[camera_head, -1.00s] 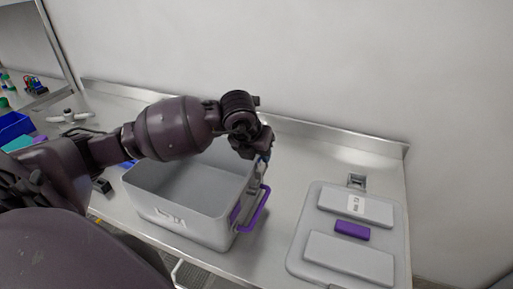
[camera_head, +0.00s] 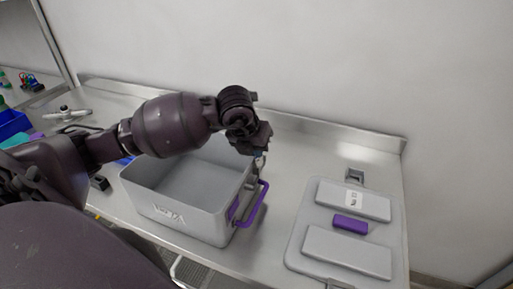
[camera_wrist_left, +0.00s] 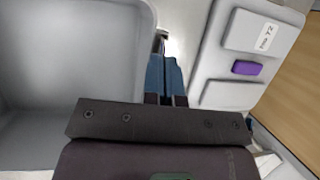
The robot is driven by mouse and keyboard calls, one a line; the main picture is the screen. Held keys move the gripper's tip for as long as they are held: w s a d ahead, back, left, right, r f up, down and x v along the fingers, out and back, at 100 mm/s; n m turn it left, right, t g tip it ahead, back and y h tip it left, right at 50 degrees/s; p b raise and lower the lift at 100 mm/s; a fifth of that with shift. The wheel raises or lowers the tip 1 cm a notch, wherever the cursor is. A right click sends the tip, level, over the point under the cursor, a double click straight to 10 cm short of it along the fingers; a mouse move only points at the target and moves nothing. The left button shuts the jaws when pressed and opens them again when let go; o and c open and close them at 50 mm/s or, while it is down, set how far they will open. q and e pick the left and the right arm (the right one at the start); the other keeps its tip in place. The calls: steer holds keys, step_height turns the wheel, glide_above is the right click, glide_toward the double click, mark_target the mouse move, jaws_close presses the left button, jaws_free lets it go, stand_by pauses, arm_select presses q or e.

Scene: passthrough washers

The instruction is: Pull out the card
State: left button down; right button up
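A grey open box (camera_head: 190,212) stands on the metal counter, with a purple handle (camera_head: 262,208) on its right side. My left gripper (camera_head: 261,158) is over the box's right rim. Its blue fingers (camera_wrist_left: 164,76) show close together beside the box wall in the left wrist view. A small dark and metallic part (camera_wrist_left: 160,43) shows at their tips, and I cannot tell whether they hold it. I cannot make out a separate card; the spot between the fingers is mostly hidden. My right gripper is not in view.
A grey lid (camera_head: 300,236) with a purple block (camera_head: 350,224) and a white printed label (camera_head: 354,198) lies to the right of the box. A blue bin (camera_head: 12,124) and a metal fitting (camera_head: 66,113) are at the left. The wall rises behind the counter.

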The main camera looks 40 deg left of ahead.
arm_select(q)
steer(key=shift+r, duration=0.45)
steer(key=shift+r+p, duration=0.6)
steer(key=shift+r, duration=0.4)
steer(key=shift+r+p, duration=1.2)
steer(key=shift+r, duration=1.15)
